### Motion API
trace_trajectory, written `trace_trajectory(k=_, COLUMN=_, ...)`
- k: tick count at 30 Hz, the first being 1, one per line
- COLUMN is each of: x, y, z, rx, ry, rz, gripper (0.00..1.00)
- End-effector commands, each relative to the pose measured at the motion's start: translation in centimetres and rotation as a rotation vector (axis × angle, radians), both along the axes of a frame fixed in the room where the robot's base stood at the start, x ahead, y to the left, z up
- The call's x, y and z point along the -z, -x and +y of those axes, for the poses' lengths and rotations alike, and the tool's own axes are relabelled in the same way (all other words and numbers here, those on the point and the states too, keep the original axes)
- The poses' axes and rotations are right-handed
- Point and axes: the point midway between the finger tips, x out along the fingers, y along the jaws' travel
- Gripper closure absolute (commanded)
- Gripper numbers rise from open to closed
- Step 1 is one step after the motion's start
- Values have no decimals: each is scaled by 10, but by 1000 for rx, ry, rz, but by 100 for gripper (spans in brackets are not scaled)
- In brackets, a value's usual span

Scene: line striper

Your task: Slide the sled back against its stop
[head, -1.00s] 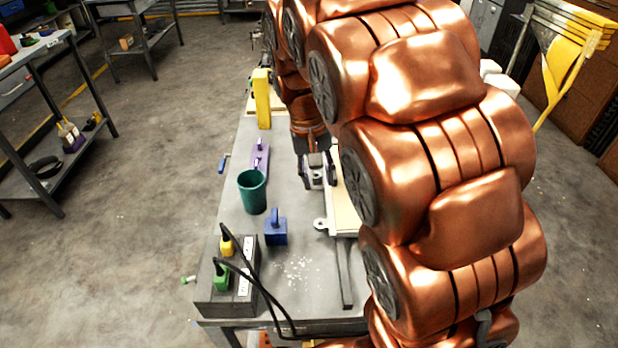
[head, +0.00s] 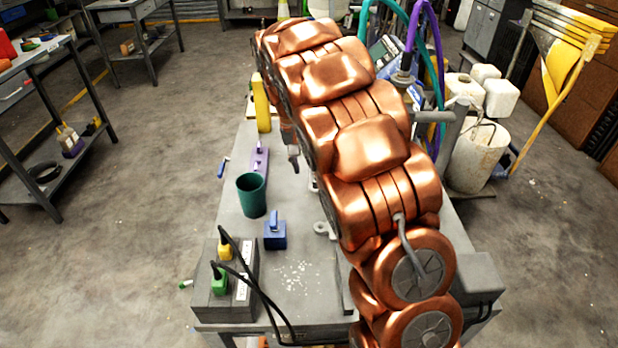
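My copper arm crosses the workbench and covers most of the sled area. Only a grey metal lug with a hole (head: 322,229) shows at the arm's left edge, along with part of a dark rail (head: 346,293) below it. I cannot tell from this how the sled stands against its stop, which I cannot make out. A small grey part of my gripper (head: 293,158) shows below the arm's far end, above the bench. The rest of the gripper is hidden, so its opening and anything in it cannot be seen.
On the bench's left side stand a yellow upright block (head: 262,103), a purple handled piece (head: 259,159), a teal cup (head: 251,195), a blue handled block (head: 275,236) and a grey box with cables (head: 222,285). White buckets (head: 478,155) stand on the floor right.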

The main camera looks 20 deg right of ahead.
Motion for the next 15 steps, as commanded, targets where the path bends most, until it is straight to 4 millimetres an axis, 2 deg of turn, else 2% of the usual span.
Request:
trace_trajectory(k=9, x=45, y=5, z=-8, rx=1, ry=-1, rz=6, gripper=63)
trace_trajectory(k=15, x=57, y=6, z=-10, rx=1, ry=-1, rz=6, gripper=63)
